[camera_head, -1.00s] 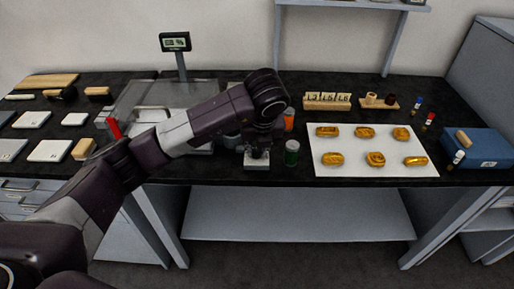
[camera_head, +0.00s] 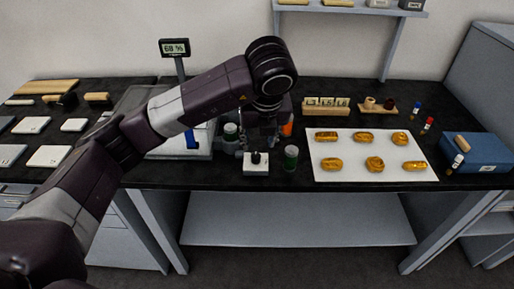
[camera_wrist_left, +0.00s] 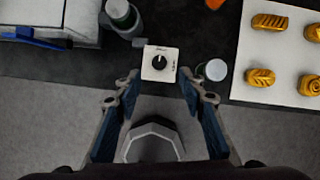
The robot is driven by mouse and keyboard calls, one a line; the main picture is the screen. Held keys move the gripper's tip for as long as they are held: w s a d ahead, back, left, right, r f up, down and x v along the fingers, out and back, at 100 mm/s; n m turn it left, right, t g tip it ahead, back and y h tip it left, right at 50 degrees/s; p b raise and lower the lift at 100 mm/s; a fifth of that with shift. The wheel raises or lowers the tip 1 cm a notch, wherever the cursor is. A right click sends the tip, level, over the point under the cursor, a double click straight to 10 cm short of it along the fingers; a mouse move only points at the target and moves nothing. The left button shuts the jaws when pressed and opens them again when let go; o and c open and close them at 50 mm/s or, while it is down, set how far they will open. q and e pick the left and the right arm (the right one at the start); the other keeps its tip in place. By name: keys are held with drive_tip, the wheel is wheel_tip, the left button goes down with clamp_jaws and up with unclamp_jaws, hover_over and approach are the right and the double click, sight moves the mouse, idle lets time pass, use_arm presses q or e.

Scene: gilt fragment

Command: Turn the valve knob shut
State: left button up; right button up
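The valve knob (camera_wrist_left: 160,62) is a small round black knob with a white pointer mark on a white square plate (camera_wrist_left: 149,73). In the head view the knob (camera_head: 256,158) sits near the table's front edge, just below my left gripper (camera_head: 262,136). In the wrist view the left gripper (camera_wrist_left: 159,79) has its two blue-padded fingers wide apart. The knob lies between and a little beyond the fingertips, with nothing gripped. The dial's small print is unreadable. My right gripper is in neither view.
A green jar (camera_head: 291,157) stands close right of the plate, near a fingertip. Another green container (camera_head: 230,132) and a tray-like scale with a blue lever (camera_head: 192,138) lie left. A display (camera_head: 174,47) reads 68 %. Gold pieces lie on a white sheet (camera_head: 345,172) at right.

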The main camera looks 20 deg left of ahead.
use_arm(q)
drive_tip(key=shift+v, duration=1.75)
drive_tip(key=shift+a, duration=0.1)
